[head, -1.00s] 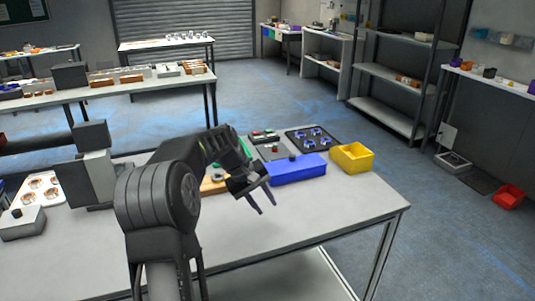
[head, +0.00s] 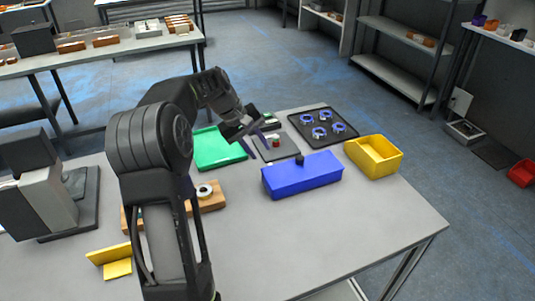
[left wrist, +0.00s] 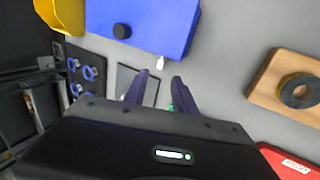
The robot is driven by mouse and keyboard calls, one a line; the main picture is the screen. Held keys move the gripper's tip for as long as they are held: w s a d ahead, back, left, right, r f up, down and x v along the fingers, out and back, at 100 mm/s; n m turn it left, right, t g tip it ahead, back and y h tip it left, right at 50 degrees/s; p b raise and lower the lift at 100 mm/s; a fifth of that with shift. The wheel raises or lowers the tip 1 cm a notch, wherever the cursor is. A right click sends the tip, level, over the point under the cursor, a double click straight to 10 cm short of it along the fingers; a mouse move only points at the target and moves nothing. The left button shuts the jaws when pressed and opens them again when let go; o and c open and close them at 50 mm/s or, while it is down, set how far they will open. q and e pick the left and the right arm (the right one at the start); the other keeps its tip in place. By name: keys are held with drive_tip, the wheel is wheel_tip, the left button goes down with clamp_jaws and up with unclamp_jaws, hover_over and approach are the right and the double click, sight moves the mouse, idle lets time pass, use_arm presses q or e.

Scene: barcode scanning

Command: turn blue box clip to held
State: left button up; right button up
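The blue box (head: 303,178) stands on the table right of centre. A black round knob (head: 300,160) sits at its far edge; it also shows in the left wrist view (left wrist: 122,31) on the blue box (left wrist: 165,18). A small white tab (left wrist: 160,62) sticks out at the box edge there; I cannot tell which of these is the clip. My left gripper (head: 266,148) is open and empty, left of the box and above a dark grey plate. In the left wrist view its fingertips (left wrist: 159,76) are apart, near the white tab, not visibly touching it. My right gripper is out of view.
A yellow bin (head: 374,156) stands right of the box. A black tray with blue rings (head: 323,126) lies behind it. A green tray (head: 218,148) and a wooden block with a ring (head: 210,197) lie to the left. The front right tabletop is clear.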

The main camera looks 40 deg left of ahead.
use_arm(q)
drive_tip(key=shift+p+x, duration=0.75)
drive_tip(key=shift+x, duration=3.05)
drive_tip(key=shift+s+d, duration=0.1)
drive_tip(key=shift+d, duration=0.1)
drive_tip(key=shift+c, duration=0.3)
clamp_jaws()
